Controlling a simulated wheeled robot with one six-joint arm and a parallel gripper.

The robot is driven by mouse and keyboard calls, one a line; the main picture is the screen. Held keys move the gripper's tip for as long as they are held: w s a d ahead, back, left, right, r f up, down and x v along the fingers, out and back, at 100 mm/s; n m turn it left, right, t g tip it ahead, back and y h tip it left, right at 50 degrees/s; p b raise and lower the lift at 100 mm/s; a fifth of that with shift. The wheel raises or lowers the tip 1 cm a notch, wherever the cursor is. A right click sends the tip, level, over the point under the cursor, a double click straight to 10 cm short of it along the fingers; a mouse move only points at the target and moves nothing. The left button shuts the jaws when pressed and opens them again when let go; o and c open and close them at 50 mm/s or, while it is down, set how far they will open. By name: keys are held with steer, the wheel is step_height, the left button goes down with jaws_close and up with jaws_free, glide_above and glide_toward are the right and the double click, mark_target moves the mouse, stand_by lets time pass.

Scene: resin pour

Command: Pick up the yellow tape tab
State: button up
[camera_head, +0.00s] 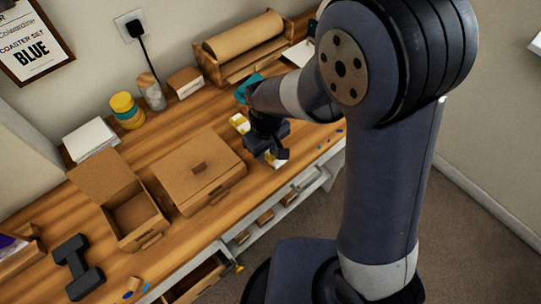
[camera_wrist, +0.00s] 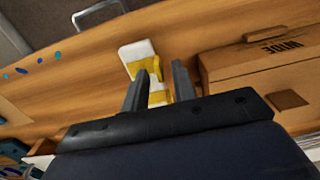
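A white piece with yellow parts (camera_wrist: 134,52) lies on the wooden bench in the wrist view. Its upper yellow strip (camera_wrist: 136,68) and a lower yellow part (camera_wrist: 158,98) show between and beside my fingers. I cannot tell which yellow part is the tape tab. My gripper (camera_wrist: 161,68) is open, its two fingers apart over the piece, and I see no grip on it. In the head view my gripper (camera_head: 277,153) is low over the bench near the front edge, with a white and yellow piece (camera_head: 272,161) below it. Another white and yellow piece (camera_head: 239,123) shows behind.
A closed cardboard box (camera_head: 200,172) stands left of my gripper, and close to my fingers in the wrist view (camera_wrist: 255,75). An open box (camera_head: 127,214) and a dark dumbbell-shaped object (camera_head: 77,267) lie further left. A paper roll stand (camera_head: 243,45) is at the back.

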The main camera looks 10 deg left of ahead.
jaws_close()
